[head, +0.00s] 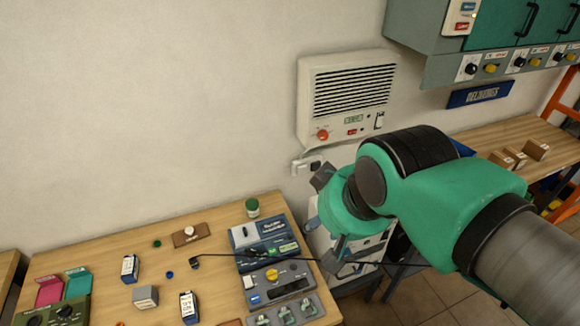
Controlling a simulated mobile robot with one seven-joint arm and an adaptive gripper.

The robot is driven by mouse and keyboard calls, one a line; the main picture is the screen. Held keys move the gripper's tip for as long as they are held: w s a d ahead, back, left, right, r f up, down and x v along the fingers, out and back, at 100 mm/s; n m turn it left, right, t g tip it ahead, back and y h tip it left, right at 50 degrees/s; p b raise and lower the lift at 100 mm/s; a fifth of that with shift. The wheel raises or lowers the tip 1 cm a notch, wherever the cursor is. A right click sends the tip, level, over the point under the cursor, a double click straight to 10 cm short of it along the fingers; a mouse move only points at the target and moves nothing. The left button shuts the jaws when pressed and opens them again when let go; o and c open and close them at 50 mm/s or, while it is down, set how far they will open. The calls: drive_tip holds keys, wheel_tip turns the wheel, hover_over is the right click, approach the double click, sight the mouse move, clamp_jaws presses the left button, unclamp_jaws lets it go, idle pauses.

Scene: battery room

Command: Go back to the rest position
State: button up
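My gripper (332,215) is at the end of my green arm, right of the wooden table and in front of the wall. Dark grey parts show at its upper and lower left, but the wrist covers most of it. I cannot make out whether the fingers are open or shut, or whether they hold anything. The arm reaches in from the lower right. A thin black cable runs from a small black piece (195,262) on the table across to below the gripper.
The wooden table (110,245) holds a blue tester (262,240), a green-lidded jar (252,207), small battery boxes (188,306) and a grey block (145,296). A white wall unit (346,95) hangs behind my gripper. A green-grey cabinet (430,70) is upper right, above another bench (500,135).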

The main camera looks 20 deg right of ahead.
wheel_tip(320, 180, down, 4)
drive_tip(key=b, duration=0.3)
drive_tip(key=shift+o, duration=0.2)
idle(2.3)
